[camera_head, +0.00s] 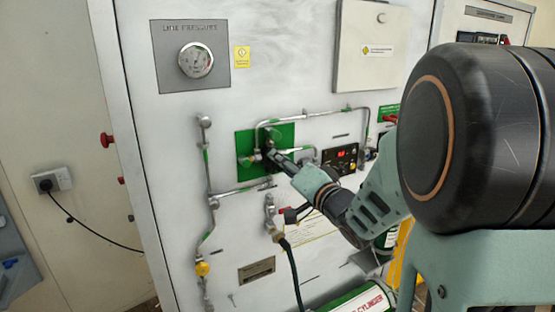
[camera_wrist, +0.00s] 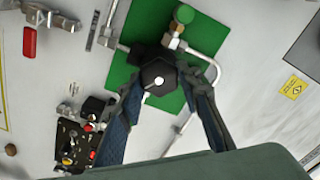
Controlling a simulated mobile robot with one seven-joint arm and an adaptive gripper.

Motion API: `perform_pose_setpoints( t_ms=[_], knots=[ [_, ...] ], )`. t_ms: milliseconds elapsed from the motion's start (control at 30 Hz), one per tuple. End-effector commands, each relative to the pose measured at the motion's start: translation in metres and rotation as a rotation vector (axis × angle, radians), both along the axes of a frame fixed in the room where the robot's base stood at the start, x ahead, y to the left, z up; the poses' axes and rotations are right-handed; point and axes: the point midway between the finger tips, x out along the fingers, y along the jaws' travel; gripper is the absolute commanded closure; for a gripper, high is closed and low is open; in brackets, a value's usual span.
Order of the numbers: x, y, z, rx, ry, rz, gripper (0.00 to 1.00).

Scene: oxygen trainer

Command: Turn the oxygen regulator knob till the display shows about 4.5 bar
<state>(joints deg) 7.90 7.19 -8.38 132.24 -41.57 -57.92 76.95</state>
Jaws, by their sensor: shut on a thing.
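The black faceted regulator knob (camera_wrist: 157,76) sits on a green plate (camera_wrist: 136,20) in the wrist view. My gripper (camera_wrist: 166,82) has one finger on each side of the knob and is shut on it. In the head view my gripper (camera_head: 275,157) reaches the green plate (camera_head: 246,143) from the right, and its fingers largely hide the knob. The display (camera_head: 342,154) glows red on a small black panel to the right of the plate. Its digits are too small to read. The same panel (camera_wrist: 74,142) shows at the lower left of the wrist view.
Metal pipes (camera_head: 312,114) run around the green plate. A line pressure gauge (camera_head: 195,60) is at the upper left of the white cabinet. My arm covers the right side.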

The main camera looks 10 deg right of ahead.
Motion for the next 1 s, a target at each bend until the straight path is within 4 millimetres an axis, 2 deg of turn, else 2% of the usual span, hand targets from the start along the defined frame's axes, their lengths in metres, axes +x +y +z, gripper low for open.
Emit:
perform_pose_setpoints(
  t_ms=[600, 1000],
  knots=[
    [0.0005, -0.001, 0.001, 0.541, 0.174, 0.0, 0.93],
    [0.0006, -0.0014, -0.0009, 0.756, 0.243, 0.0, 0.93]
  ],
)
